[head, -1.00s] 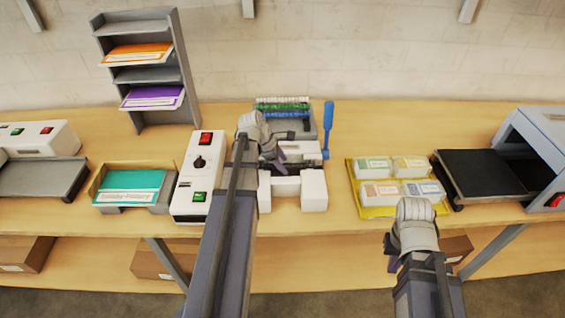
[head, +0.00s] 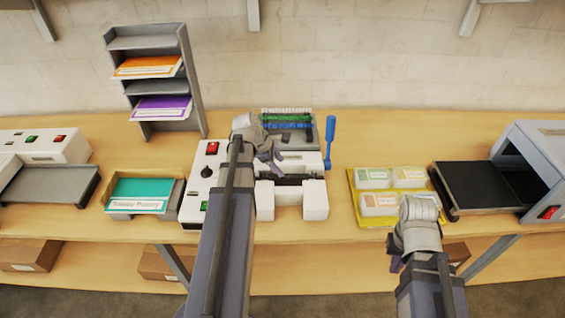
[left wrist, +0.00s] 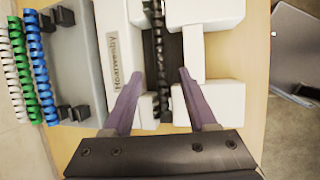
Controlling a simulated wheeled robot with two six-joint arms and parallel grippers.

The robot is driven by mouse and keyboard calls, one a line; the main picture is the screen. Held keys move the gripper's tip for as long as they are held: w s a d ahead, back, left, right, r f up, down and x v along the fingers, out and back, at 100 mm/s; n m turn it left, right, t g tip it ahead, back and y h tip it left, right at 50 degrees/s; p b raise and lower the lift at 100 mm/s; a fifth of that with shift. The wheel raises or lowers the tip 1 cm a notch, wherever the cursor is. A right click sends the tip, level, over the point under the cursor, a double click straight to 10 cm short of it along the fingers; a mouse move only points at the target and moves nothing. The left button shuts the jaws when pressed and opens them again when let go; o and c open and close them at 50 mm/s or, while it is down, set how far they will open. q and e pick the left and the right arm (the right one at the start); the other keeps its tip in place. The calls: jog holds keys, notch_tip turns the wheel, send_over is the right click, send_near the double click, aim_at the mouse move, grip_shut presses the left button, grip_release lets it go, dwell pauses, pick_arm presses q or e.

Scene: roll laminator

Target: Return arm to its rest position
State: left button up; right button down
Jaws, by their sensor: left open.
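My left gripper (head: 272,158) is over the white comb-binding machine (head: 315,200). In the left wrist view its two purple fingers (left wrist: 159,76) are spread apart with nothing gripped between them. A black comb (left wrist: 160,50) lies along the machine in the gap between the fingers, apart from them. In the head view the arm hides part of the machine's left side. My right gripper (head: 396,256) hangs in front of the table's front edge, near the yellow tray (head: 367,221); its fingers are mostly hidden.
A blue lever (head: 329,140) stands up at the machine's right. Coloured combs (head: 287,116) sit behind it. A white control box (head: 192,180) and a teal booklet (head: 140,192) are to the left. A grey shelf (head: 197,95) stands behind. A laminator (head: 541,160) is at right.

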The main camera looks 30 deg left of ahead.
pick_arm(q)
jog(key=shift+s+a+r, duration=0.15)
jog(key=shift+s+r, duration=0.05)
jog(key=shift+r, duration=0.3)
pick_arm(e)
jog(key=shift+r, duration=0.5)
pick_arm(q)
jog(key=s+d+f+m+g+y+b, duration=0.1)
jog(key=s+d+m, duration=0.3)
jog(key=d+m, duration=0.5)
jog(key=s+d+f+m+g+y+b, duration=0.1)
jog(key=s+d+f+m+g+b, duration=0.1)
jog(key=s+d+m, duration=0.3)
jog(key=s+d+f+m+g+y+b, duration=0.1)
jog(key=s+d+f+m, duration=0.3)
jog(key=d+m, duration=0.9)
jog(key=d, duration=0.5)
jog(key=shift+s+m+g+y+b, duration=0.3)
jog(key=shift+g+y, duration=0.1)
pick_arm(e)
notch_tip(320, 180, down, 5)
jog(key=shift+r, duration=0.1)
pick_arm(q)
jog(key=shift+d, duration=0.1)
